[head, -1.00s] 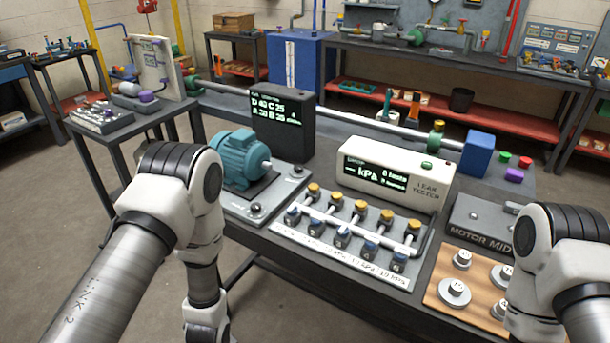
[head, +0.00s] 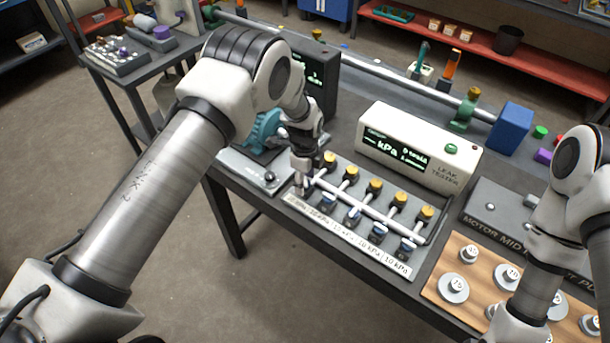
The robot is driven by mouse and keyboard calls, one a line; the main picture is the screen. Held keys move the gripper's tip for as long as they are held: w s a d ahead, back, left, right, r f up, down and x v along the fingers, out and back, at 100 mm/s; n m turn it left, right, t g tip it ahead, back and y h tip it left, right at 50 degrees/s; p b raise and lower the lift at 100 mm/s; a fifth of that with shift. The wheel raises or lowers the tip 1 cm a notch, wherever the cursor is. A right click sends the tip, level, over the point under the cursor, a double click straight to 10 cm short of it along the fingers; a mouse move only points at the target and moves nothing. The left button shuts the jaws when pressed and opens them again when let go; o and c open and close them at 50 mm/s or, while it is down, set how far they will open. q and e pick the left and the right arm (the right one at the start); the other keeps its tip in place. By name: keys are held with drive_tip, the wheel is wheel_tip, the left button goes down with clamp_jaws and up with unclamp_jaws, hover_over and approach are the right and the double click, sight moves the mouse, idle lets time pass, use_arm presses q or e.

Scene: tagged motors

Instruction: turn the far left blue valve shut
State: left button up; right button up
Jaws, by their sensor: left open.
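A manifold (head: 365,207) with a row of yellow-capped fittings and several blue valves lies on the bench. The far left blue valve is mostly hidden behind my left gripper (head: 301,188), which points down at the left end of the row. The gripper is open; whether its fingers touch the valve I cannot tell. The neighbouring blue valve (head: 327,203) shows just to its right. My right arm comes in at the right edge, and its gripper is out of view.
The leak tester (head: 415,148) with a kPa display stands behind the manifold. A teal motor (head: 262,132) is partly hidden behind my left arm. A wooden board with round weights (head: 453,288) lies at the front right. A blue block (head: 511,127) stands at the back right.

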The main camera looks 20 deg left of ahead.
use_arm(q)
clamp_jaws()
drive_tip(key=shift+f+n, duration=0.1)
drive_tip(key=shift+n, duration=0.2)
drive_tip(key=n+b, duration=0.2)
drive_tip(key=n, duration=0.1)
drive_tip(key=n+b, duration=0.2)
drive_tip(key=n, duration=0.2)
drive_tip(key=shift+n, duration=0.4)
drive_tip(key=n+b, duration=0.1)
drive_tip(key=n, duration=0.4)
drive_tip(key=shift+s, duration=0.1)
drive_tip(key=n+b, duration=0.1)
drive_tip(key=n, duration=0.3)
drive_tip(key=shift+n, duration=0.3)
